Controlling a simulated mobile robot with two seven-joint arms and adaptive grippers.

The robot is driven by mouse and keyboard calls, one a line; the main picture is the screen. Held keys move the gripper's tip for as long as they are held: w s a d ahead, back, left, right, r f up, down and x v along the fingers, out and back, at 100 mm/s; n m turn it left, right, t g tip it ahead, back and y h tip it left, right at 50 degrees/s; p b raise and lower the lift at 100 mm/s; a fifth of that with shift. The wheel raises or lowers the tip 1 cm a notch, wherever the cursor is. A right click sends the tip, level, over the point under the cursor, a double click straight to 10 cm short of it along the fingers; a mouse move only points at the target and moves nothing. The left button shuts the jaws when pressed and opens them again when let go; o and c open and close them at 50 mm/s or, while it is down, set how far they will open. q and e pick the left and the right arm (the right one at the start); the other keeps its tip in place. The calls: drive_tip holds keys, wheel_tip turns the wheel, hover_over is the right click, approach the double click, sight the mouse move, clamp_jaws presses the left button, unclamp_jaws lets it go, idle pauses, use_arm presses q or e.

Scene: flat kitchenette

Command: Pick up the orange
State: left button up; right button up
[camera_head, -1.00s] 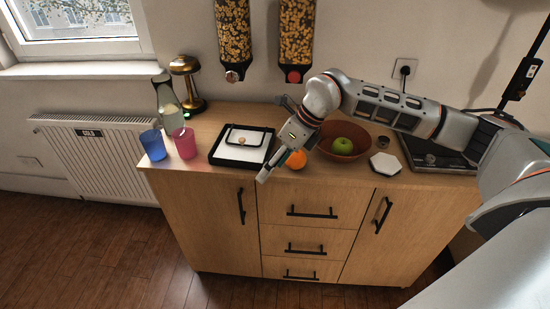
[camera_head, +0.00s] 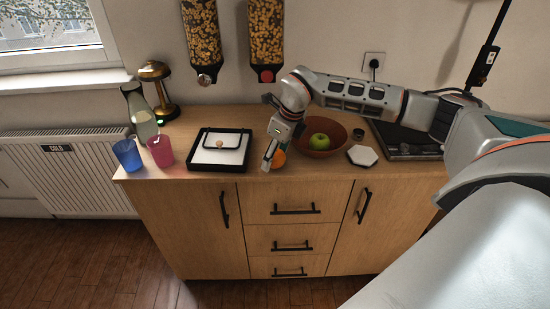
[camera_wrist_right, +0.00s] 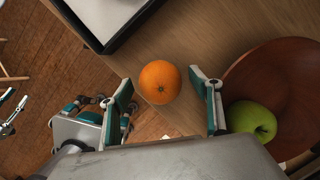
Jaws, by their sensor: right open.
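The orange (camera_wrist_right: 160,82) sits on the wooden counter near its front edge, between the black-framed tray and the brown bowl. In the head view the orange (camera_head: 279,159) is partly hidden behind my right gripper (camera_head: 268,160). In the right wrist view my right gripper (camera_wrist_right: 165,98) is open, with one finger on each side of the orange and a gap on both sides. Its fingers point at the orange and hold nothing.
A brown bowl (camera_head: 338,148) with a green apple (camera_head: 319,141) stands close right of the orange. A black-framed tray (camera_head: 219,168) is close left. Blue (camera_head: 127,154) and pink (camera_head: 160,151) cups stand farther left. A white hexagonal piece (camera_head: 362,156) lies right of the bowl.

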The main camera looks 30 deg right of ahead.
drive_tip(key=shift+w+f, duration=0.15)
drive_tip(key=shift+f, duration=0.3)
drive_tip(key=c, duration=1.3)
drive_tip(key=shift+r, duration=0.2)
